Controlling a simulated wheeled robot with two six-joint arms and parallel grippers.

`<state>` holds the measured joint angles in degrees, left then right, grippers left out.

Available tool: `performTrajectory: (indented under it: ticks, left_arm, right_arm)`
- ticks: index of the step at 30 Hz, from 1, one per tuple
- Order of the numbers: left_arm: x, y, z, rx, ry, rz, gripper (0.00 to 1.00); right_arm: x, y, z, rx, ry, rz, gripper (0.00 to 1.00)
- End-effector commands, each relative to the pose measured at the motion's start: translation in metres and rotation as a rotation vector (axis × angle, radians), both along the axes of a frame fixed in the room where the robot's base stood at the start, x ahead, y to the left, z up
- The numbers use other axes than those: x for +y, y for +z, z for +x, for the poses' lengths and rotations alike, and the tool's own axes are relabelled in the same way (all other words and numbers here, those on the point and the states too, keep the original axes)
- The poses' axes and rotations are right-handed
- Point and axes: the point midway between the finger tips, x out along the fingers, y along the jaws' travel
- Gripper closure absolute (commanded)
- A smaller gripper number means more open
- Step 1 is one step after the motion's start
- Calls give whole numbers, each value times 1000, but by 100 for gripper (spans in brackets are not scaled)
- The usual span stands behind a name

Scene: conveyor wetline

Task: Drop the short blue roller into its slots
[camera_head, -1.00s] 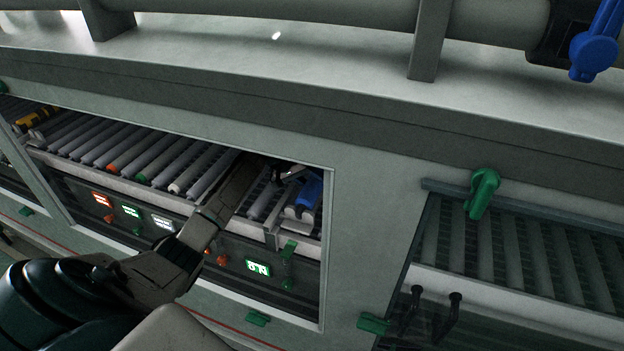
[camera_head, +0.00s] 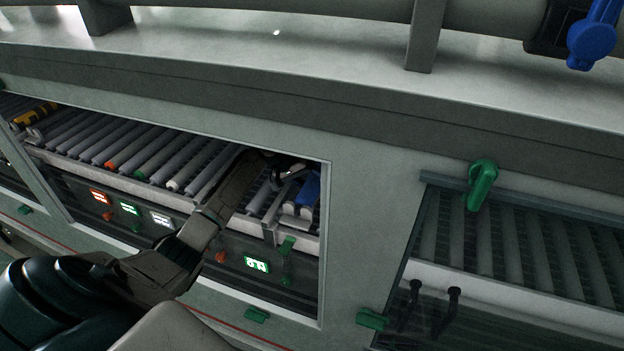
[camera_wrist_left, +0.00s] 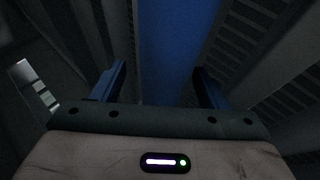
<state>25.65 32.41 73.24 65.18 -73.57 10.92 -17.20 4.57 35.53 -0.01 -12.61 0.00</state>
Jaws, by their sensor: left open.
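The short blue roller (camera_head: 308,188) lies at the right end of the roller bed inside the open bay, with grey rollers beside it. In the left wrist view the blue roller (camera_wrist_left: 178,45) runs away from me, ahead of and between the two fingers. My left gripper (camera_head: 288,174) is in the bay just left of the blue part in the head view. Its fingers (camera_wrist_left: 158,85) are apart in the wrist view, with a gap to the roller on the left side. The roller's slots are too dark to make out. My right gripper is not in view.
Grey rollers with several coloured ends fill the bed (camera_head: 140,155) to the left. A wall panel (camera_head: 365,200) closes the bay on the right. A second roller bay (camera_head: 520,240) stands further right.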

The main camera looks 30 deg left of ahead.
Motion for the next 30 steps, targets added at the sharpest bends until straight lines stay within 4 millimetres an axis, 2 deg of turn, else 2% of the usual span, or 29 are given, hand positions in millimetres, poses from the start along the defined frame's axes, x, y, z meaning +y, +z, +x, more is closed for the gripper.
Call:
performTrajectory:
  ticks: [9,14,23,30]
  left_arm:
    - [2,-4,-2,8,2,3,28]
    - [9,2,-8,7,3,6,28]
    - [36,44,-36,2,2,11,28]
    - [48,70,-52,1,1,5,28]
  right_arm:
    - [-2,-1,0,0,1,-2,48]
    - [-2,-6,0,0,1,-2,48]
    - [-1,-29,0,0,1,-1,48]
    - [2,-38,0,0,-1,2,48]
